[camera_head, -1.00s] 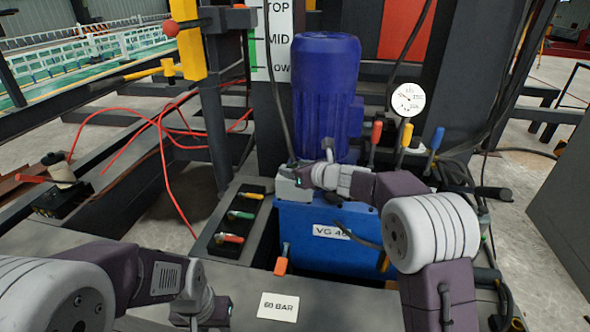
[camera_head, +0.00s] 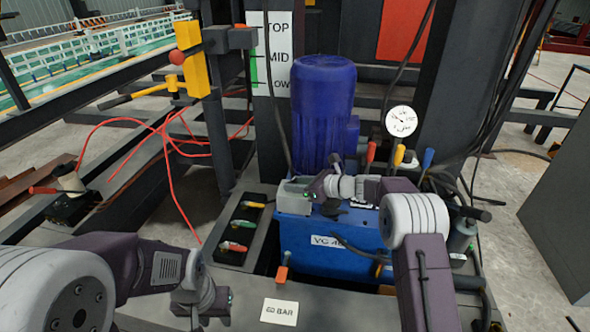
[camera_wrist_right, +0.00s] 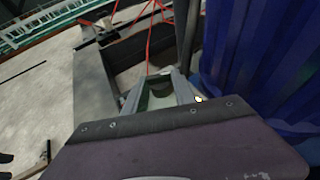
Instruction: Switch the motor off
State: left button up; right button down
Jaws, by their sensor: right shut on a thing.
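The blue finned motor (camera_head: 323,115) stands upright on a blue tank (camera_head: 305,240) in the middle of the head view. A small grey box (camera_head: 293,198) sits on the tank's top left corner, in front of the motor. My right gripper (camera_head: 301,190) is at this box, shut on it as far as I can tell; its fingertips are largely hidden in the head view. The right wrist view shows its two fingers (camera_wrist_right: 160,95) apart with a pale greenish-grey part between them. My left gripper (camera_head: 212,300) is low at the left, its fingertips unclear.
An orange-handled lever (camera_head: 282,272) and a "60 BAR" label (camera_head: 279,312) are in front. A gauge (camera_head: 401,121) and several levers stand at the right. Red hoses (camera_head: 170,165) lie at the left.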

jog(key=shift+w+r+n+g+y+p, duration=0.15)
jog(key=shift+n+g+y+p, duration=0.35)
jog(key=shift+n+g+p, duration=0.5)
pick_arm(q)
jog(key=shift+r+p, duration=0.9)
jog(key=shift+r, duration=2)
pick_arm(e)
jog(key=shift+d+n+g+y, duration=0.1)
jog(key=shift+n+g+y, duration=0.2)
jog(key=shift+n+g, duration=0.2)
pick_arm(q)
jog(key=shift+r, duration=0.1)
pick_arm(e)
jog(key=c, duration=1)
grip_release()
jog(key=shift+c, duration=0.2)
pick_arm(q)
notch_tip(320, 180, up, 4)
jog(key=p, duration=0.4)
pick_arm(e)
jog(key=v, duration=0.9)
jog(key=shift+w, duration=0.15)
